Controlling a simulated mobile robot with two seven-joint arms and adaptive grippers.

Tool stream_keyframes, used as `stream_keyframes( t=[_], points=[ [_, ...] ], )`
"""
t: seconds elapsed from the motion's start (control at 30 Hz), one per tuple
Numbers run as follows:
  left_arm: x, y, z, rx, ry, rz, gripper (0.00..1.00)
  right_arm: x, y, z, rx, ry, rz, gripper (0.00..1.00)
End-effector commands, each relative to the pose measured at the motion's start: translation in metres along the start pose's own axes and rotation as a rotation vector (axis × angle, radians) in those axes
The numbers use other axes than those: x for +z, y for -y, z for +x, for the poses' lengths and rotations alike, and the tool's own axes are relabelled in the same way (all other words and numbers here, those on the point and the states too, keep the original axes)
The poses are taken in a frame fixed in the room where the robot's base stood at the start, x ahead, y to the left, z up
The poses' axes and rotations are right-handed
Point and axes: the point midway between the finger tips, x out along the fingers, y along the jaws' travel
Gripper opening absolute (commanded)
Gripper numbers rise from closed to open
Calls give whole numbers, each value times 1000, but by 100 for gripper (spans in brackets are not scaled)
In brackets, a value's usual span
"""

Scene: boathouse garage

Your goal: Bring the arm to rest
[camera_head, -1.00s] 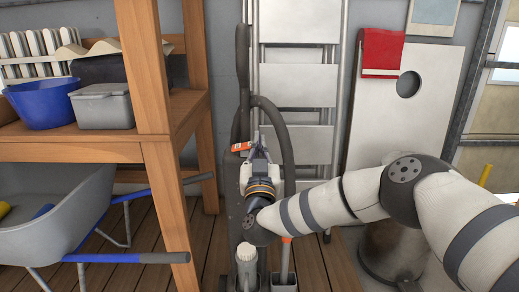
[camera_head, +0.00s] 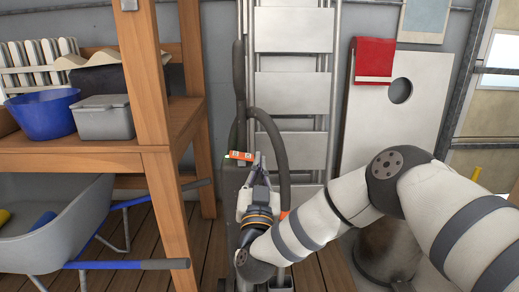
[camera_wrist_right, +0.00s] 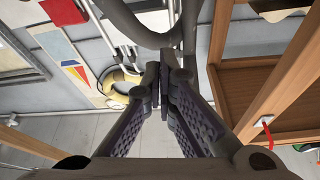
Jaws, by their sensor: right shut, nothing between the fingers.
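My right arm reaches in from the right in the head view. Its gripper (camera_head: 258,160) points away from me, in front of a dark upright vacuum-like appliance with a hose (camera_head: 272,145). In the right wrist view the two dark fingers (camera_wrist_right: 168,88) are together with nothing held between them. An orange and white piece (camera_head: 240,155) shows just left of the fingertips; I cannot tell whether it touches them. My left gripper is in neither view.
A wooden shelf (camera_head: 70,152) at left holds a blue bowl (camera_head: 43,115) and a grey lidded box (camera_head: 103,118). A wheelbarrow (camera_head: 50,225) stands beneath, handles jutting out. Behind are a ladder (camera_head: 293,90) and a white board with a hole (camera_head: 425,120), with a red cloth (camera_head: 374,60).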

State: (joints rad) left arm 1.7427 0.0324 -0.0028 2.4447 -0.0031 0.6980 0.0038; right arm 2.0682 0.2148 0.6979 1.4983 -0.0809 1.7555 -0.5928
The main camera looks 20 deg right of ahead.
Motion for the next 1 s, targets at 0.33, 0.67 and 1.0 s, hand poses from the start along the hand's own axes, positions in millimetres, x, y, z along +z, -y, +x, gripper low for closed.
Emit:
stream_keyframes(
  t=[0.33,0.67,1.0],
  points=[
    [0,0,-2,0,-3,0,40,0,1,-23,-1,-1,0,0],
    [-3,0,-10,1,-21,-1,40,35,12,-55,-113,161,-8,0],
    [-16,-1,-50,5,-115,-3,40,157,-59,-337,-405,1205,-108,0]
  ],
)
